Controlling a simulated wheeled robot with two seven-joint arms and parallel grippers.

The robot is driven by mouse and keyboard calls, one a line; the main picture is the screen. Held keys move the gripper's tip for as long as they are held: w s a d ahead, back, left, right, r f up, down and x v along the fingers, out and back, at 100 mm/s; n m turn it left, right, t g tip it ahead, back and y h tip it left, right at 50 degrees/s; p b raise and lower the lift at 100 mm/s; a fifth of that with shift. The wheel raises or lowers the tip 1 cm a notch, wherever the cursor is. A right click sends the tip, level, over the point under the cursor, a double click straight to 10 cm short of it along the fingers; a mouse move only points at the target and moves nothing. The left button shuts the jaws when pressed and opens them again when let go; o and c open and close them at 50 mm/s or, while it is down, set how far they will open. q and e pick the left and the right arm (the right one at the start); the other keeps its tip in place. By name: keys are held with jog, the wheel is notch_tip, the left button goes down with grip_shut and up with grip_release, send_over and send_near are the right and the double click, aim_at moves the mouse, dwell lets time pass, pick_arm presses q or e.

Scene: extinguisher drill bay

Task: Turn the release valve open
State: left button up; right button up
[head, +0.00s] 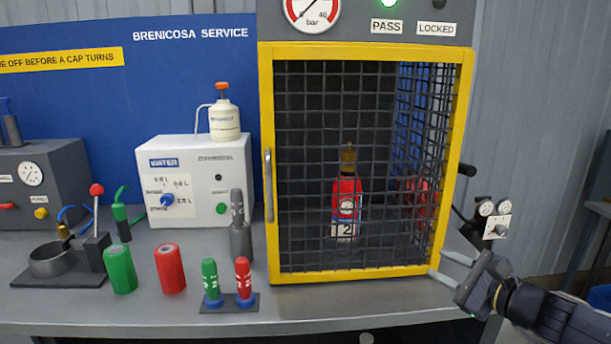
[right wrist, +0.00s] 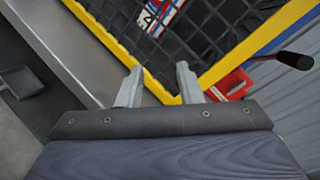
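No part is labelled as the release valve. In the right wrist view, a black-gripped lever (right wrist: 296,59) reaches out from a red body (right wrist: 230,84) beside the cage's yellow edge. My left gripper is out of view. A red extinguisher (head: 346,200) stands upright behind the mesh.
The cage door is shut, with PASS (head: 387,26) and LOCKED (head: 437,29) signs above. Two small gauges and a white plate (head: 497,226) sit right of the cage. Green (head: 120,268) and red (head: 170,268) cylinders and a white water unit (head: 195,180) stand on the bench's left.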

jog(key=s+a+f+n+g+y, duration=0.1)
jog(key=s+a+n+g, duration=0.3)
jog(key=s+a+n, duration=0.4)
jog(key=s+f+n+g+h, duration=0.1)
jog(key=s+f+n+h, duration=0.1)
jog(key=s+f+n, duration=0.35)
jog(key=s+d+f+n+g+h, duration=0.1)
jog(key=s+f+n+g, duration=0.15)
jog(key=s, duration=0.65)
jog(key=s+f+n+g+h, duration=0.1)
jog(key=s+f+n+h, duration=0.1)
jog(key=s+f+n, duration=0.4)
notch_tip(320, 180, up, 15)
jog(key=s+m+p, duration=0.1)
jog(key=p, duration=1.1)
jog(key=shift+f, duration=0.1)
